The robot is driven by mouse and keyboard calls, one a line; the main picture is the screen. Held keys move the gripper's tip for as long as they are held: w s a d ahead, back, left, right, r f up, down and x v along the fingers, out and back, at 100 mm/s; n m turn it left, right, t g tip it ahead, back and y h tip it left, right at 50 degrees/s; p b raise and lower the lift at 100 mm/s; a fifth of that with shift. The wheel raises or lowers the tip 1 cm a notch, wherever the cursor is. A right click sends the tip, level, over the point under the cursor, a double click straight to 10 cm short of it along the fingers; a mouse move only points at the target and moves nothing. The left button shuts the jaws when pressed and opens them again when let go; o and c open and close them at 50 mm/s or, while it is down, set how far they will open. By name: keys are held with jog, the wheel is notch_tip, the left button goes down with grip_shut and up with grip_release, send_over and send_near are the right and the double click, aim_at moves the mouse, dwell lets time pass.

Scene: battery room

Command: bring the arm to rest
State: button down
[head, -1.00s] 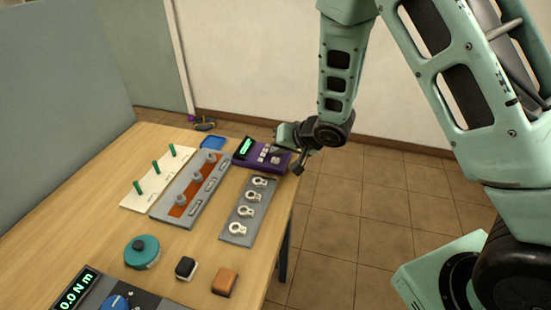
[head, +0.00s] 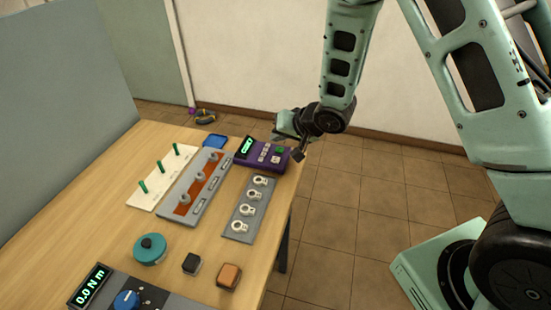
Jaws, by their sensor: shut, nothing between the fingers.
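My arm comes in from the upper right and bends down to its wrist. My gripper (head: 297,152) is at the far right corner of the wooden table (head: 115,232), above or beside the purple meter (head: 262,154) with a green display. It holds nothing that I can see. Its fingers are small and partly hidden by the wrist. I cannot tell whether it touches the meter.
The table holds a grey board with rings (head: 249,209), a grey tray with an orange strip (head: 196,187), a white board with green pegs (head: 161,177), a teal round tool (head: 150,249), two small blocks and a torque display (head: 90,287).

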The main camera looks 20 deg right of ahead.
jog(key=shift+s+a+r, duration=0.1)
jog(key=shift+a+r, duration=0.05)
jog(key=shift+r, duration=0.05)
jog(key=s+a+r+n+g+h, duration=0.1)
jog(key=s+a+r+n+g, duration=0.1)
jog(key=s, duration=0.8)
jog(key=s+a+r+n+g+h, duration=0.1)
jog(key=s+r+n, duration=0.4)
jog(key=s, duration=0.6)
jog(key=s+a+r+n+g+h, duration=0.2)
jog(key=s+r+g, duration=0.3)
jog(key=s, duration=0.6)
jog(key=shift+s+a+r+n, duration=0.15)
jog(key=shift+a+r+n, duration=0.25)
jog(key=shift+a+n, duration=0.45)
jog(key=shift+d, duration=0.1)
